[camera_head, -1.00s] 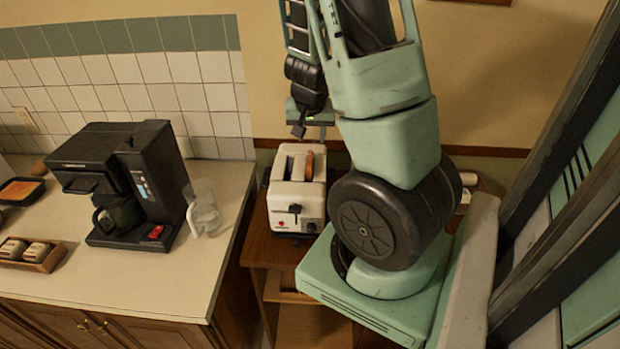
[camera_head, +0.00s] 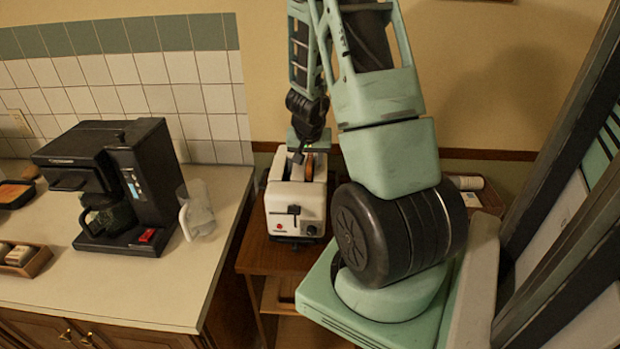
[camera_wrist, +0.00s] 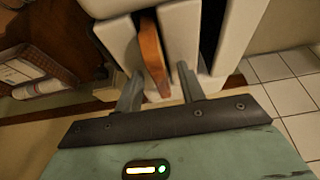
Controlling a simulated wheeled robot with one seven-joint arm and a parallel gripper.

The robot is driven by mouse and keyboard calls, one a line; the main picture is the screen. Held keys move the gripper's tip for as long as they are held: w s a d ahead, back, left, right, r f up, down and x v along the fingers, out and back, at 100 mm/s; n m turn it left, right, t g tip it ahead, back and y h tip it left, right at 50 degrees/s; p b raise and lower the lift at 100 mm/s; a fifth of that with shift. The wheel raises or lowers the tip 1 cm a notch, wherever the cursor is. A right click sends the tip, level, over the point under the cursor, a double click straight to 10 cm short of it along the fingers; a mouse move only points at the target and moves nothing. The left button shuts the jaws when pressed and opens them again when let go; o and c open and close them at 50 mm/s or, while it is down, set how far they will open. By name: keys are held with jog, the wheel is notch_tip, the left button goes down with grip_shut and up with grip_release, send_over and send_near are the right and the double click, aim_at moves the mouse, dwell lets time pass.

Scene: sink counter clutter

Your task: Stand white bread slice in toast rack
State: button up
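A bread slice with an orange-brown edge (camera_head: 309,166) stands upright in a slot of the white toaster (camera_head: 310,205), its top sticking out. In the wrist view the same slice (camera_wrist: 153,58) shows edge-on between the two fingers. My gripper (camera_head: 299,153) is at the top of the toaster. In the wrist view my gripper (camera_wrist: 160,85) is open, its fingers on either side of the slice with gaps visible. The toaster body (camera_wrist: 182,35) shows beyond the fingers. I cannot make out a toast rack in either view.
The toaster stands on a small wooden table (camera_head: 262,256). The counter (camera_head: 125,285) at left holds a black coffee maker (camera_head: 153,180), a clear pitcher (camera_head: 196,210) and a small wooden caddy (camera_head: 36,262). A white roll (camera_head: 466,183) lies behind my arm at right.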

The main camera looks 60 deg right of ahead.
jog(key=shift+c, duration=0.3)
grip_shut()
